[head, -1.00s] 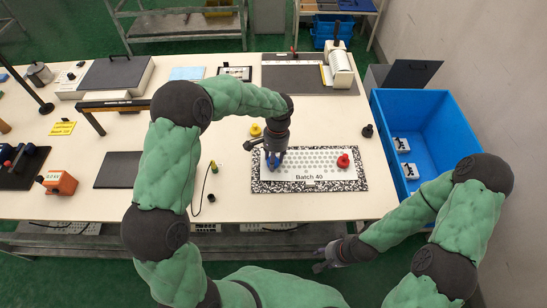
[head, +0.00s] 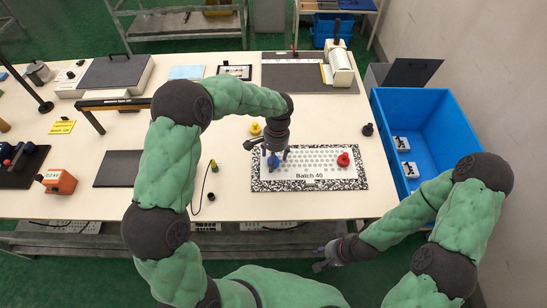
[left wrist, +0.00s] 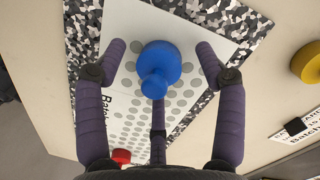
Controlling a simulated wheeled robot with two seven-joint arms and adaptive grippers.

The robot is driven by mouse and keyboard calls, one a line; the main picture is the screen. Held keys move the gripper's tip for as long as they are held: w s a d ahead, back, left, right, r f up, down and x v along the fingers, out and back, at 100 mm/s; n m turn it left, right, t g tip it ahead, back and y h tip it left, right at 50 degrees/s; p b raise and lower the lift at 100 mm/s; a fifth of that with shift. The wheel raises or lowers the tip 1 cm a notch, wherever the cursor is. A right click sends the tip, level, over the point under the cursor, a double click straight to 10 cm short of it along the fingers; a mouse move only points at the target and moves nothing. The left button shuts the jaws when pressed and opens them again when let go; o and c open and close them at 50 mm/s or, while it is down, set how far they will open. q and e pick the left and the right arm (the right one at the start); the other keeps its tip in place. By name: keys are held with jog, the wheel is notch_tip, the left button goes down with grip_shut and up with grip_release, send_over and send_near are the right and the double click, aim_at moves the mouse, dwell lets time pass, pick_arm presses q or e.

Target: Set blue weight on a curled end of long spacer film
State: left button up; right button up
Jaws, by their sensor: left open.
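The long spacer film (head: 316,170) is a white strip with grey dots, marked "Batch 40", on a black-and-white speckled mat (head: 345,184). The blue weight (head: 273,161) stands on the film's left end; it also shows in the left wrist view (left wrist: 158,68). My left gripper (head: 279,155) is open around the blue weight, its fingers apart from it in the left wrist view (left wrist: 157,60). A red weight (head: 343,160) stands on the film's right end. My right gripper (head: 322,260) hangs off the table's front edge; its fingers are too small to judge.
A blue bin (head: 410,115) with white labelled blocks is at the right. A thin cable (head: 207,188) lies left of the mat. An orange box (head: 60,182) stands farther left.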

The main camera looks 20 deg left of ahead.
pick_arm(q)
notch_tip(320, 180, up, 12)
jog(key=w, duration=0.1)
jog(key=shift+w+d, duration=0.2)
jog(key=shift+d, duration=0.1)
jog(key=shift+f, duration=0.1)
dwell(0.5)
